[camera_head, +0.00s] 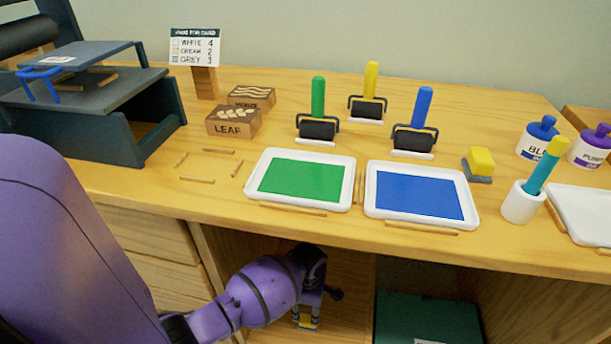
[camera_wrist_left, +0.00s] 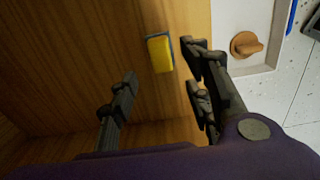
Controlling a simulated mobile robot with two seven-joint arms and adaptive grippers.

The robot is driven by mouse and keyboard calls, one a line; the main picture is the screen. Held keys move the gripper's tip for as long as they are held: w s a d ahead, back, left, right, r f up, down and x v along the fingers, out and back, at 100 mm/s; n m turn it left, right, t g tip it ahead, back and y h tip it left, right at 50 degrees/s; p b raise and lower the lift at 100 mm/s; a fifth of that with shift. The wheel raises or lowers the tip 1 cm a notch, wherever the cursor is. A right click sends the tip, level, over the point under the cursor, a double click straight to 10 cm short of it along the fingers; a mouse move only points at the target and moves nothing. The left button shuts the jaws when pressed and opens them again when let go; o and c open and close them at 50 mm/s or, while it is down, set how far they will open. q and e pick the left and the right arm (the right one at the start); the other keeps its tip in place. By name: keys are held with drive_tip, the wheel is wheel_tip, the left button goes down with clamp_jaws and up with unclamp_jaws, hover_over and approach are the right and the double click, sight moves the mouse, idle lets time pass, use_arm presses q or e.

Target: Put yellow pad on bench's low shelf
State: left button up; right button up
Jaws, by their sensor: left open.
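A yellow pad with a grey-blue backing (camera_wrist_left: 160,53) rests on the wooden low shelf (camera_wrist_left: 85,45) in the left wrist view, near the shelf's edge. In the head view a small yellow part of it (camera_head: 306,323) shows below my left gripper (camera_head: 309,303). My left gripper also shows in the left wrist view (camera_wrist_left: 160,75); its fingers are spread wide, with the pad just beyond their tips, and nothing is held. A second yellow pad on a grey base (camera_head: 481,161) sits on the bench top (camera_head: 330,223). My right gripper is out of view.
The bench top overhangs my left arm. A green ink tray (camera_head: 300,180) and a blue ink tray (camera_head: 418,194) stand near its front edge, with several rollers behind. A dark green box (camera_head: 425,318) stands under the bench, right of the shelf bay.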

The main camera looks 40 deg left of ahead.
use_arm(q)
wheel_tip(320, 180, up, 4)
drive_tip(key=p, duration=0.1)
drive_tip(key=s+d+f+m+t, duration=0.1)
drive_tip(key=s+d+f+m, duration=0.2)
drive_tip(key=s+m, duration=0.55)
drive_tip(key=s+d+f+m+t, duration=0.1)
drive_tip(key=s+d+f+m, duration=0.2)
drive_tip(key=s, duration=1)
drive_tip(key=s+d+r+m+t, duration=0.2)
drive_tip(key=s+r+m, duration=0.4)
drive_tip(key=s, duration=0.1)
drive_tip(key=s+d+r+m+t, duration=0.2)
drive_tip(key=s+d+r+m, duration=0.1)
drive_tip(key=s+r+m, duration=0.2)
drive_tip(key=shift+s+r+m, duration=0.35)
drive_tip(key=shift+s+m, duration=0.85)
drive_tip(key=shift+m, duration=0.05)
drive_tip(key=shift+s, duration=0.15)
